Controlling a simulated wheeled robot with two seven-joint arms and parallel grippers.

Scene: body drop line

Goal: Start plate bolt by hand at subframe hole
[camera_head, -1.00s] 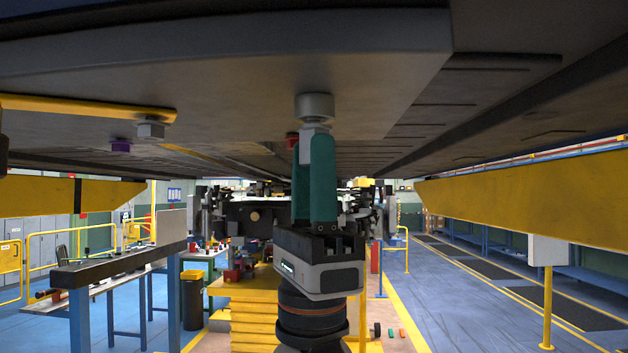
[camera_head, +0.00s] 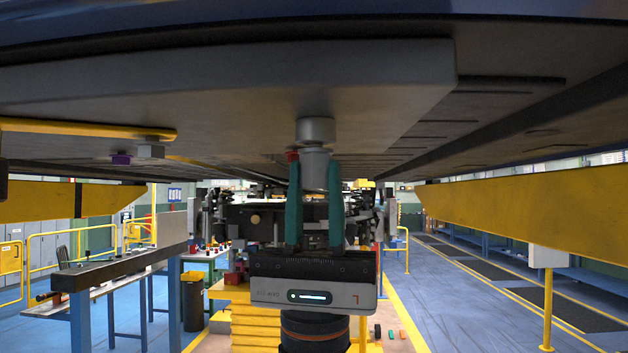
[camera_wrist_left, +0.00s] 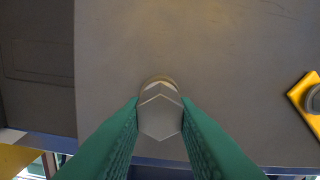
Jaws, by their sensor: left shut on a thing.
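A grey bolt (camera_head: 315,168) stands upright under a round grey boss (camera_head: 315,130) on the underside of the overhead plate (camera_head: 220,85). Its top meets the boss in the head view, but how deep it sits cannot be seen. My left gripper (camera_head: 315,178) points up, with one green finger on each side of the bolt, shut on it. In the left wrist view the bolt's hexagonal head (camera_wrist_left: 160,115) lies between the fingertips (camera_wrist_left: 160,110), with the boss rim (camera_wrist_left: 158,80) behind it. The hole itself is hidden. My right gripper is not in view.
The dark underbody hangs low overhead. A bench (camera_head: 120,267) stands left; the right floor is mostly clear.

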